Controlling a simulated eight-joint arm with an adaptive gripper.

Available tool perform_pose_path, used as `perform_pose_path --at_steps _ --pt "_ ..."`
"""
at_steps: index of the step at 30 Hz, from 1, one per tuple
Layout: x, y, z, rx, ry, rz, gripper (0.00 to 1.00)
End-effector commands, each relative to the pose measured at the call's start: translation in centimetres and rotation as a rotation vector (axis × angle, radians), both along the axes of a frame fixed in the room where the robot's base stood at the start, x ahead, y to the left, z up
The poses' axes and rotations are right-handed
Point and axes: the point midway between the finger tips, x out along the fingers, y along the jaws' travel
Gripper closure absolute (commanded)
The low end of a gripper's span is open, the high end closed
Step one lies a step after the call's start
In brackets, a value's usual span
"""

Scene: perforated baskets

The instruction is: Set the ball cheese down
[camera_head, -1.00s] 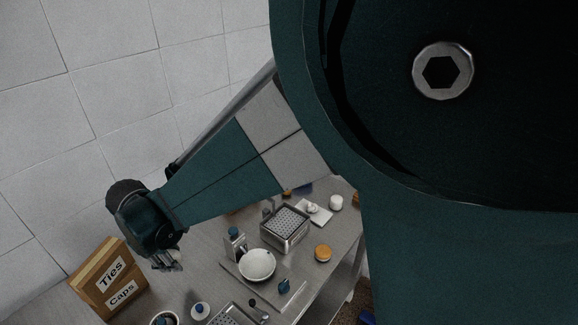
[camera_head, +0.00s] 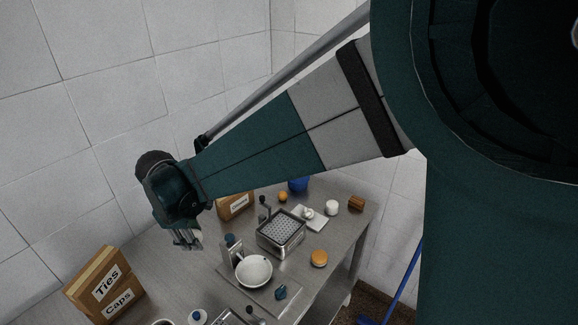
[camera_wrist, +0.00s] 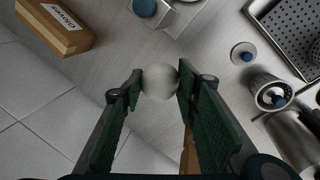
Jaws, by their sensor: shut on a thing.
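The ball cheese (camera_wrist: 160,80) is a pale round ball in the wrist view. It sits between the two dark green fingertips of my gripper (camera_wrist: 159,77), which is shut on it. Bare steel table shows behind the ball, and the gap between them is hard to judge. In the head view my gripper (camera_head: 188,240) hangs over the back left part of the table, with the fingers pointing down. A small pale patch at its fingertips may be the ball, but it is too small to be sure.
A smaller cardboard box (camera_head: 236,206) stands behind. Table beneath my gripper looks clear.

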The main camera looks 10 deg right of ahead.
Motion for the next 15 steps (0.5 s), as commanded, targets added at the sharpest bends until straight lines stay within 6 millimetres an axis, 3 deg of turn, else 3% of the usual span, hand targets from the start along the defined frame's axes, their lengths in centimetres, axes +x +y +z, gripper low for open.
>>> perform_pose_path --at_steps 3,15 --pt "1.7 -2.7 0.1 0.0 0.0 -0.04 0.81" --pt "5.7 -10.5 0.0 0.0 0.001 -0.147 0.81"
